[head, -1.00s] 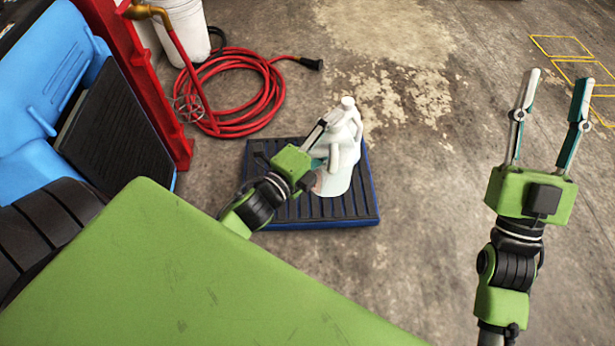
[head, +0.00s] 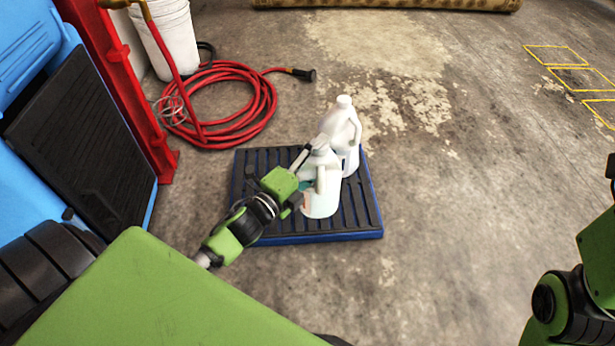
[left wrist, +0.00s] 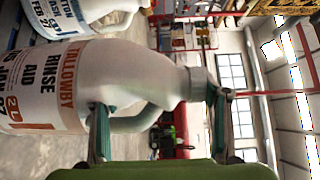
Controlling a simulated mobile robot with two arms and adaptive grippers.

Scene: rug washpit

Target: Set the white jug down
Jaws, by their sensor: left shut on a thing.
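The white jug (head: 320,195) with an orange-lettered Rinse Aid label is in my left gripper (head: 306,172), upright in the head view. It is over the front half of a black slatted platform with a blue rim (head: 318,238); I cannot tell whether its base touches the slats. In the left wrist view this jug (left wrist: 150,75) lies sideways, with the finger pads (left wrist: 160,122) on both sides of its handle region. Only part of my right arm shows at the right edge; its fingers are out of the picture.
A second white jug (head: 346,125) stands just behind the held one on the platform; its blue label shows in the left wrist view (left wrist: 60,15). A coiled red hose (head: 240,75), white bucket (head: 165,35) and red post (head: 130,110) are left. Floor to the right is clear.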

